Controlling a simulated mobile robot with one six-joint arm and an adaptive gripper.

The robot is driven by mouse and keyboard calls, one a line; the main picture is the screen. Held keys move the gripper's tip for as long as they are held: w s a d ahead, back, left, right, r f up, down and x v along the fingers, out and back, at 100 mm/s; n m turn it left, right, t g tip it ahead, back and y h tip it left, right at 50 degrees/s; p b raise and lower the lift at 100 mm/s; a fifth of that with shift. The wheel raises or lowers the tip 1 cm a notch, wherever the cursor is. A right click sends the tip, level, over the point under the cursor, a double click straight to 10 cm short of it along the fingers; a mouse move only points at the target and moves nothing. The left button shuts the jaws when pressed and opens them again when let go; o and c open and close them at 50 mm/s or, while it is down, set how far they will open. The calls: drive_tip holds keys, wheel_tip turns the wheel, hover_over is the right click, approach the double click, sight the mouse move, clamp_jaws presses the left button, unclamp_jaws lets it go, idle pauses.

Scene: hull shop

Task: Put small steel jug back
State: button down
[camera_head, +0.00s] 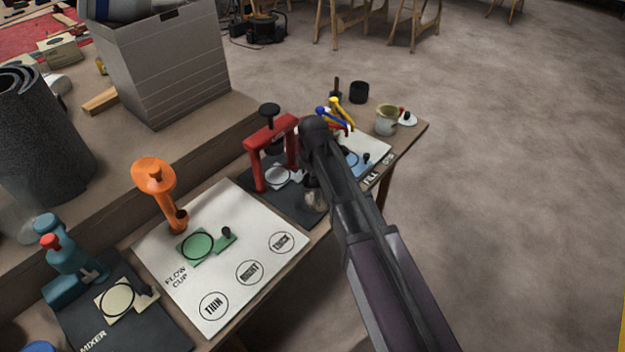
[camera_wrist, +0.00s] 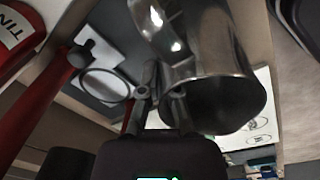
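The small steel jug (camera_wrist: 215,85) is a shiny metal vessel, large and close in the wrist view. In the head view only a small shiny part of it (camera_head: 315,196) shows below my wrist, over the front of the dark mat. My gripper (camera_wrist: 148,90) is at the jug's handle side and appears shut on it; the grip is partly hidden. In the head view my arm hides the fingers. The dark mat (camera_head: 288,204) lies under the red press-like stand (camera_head: 270,145), with a ringed pale plate (camera_head: 279,176) on it.
Left of it are the white flow cup board (camera_head: 250,270) with an orange stand (camera_head: 157,185), and the teal mixer (camera_head: 65,255). The fill board (camera_head: 375,150), colored handles (camera_head: 335,115) and a small cup (camera_head: 386,120) are at the right end. Floor beyond is open.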

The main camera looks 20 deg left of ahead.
drive_tip(key=shift+f, duration=0.1)
drive_tip(key=c, duration=0.8)
unclamp_jaws()
wheel_tip(320, 180, up, 12)
drive_tip(key=p, duration=1.2)
drive_tip(key=shift+s+d, duration=0.25)
drive_tip(key=shift+s, duration=0.05)
idle(0.3)
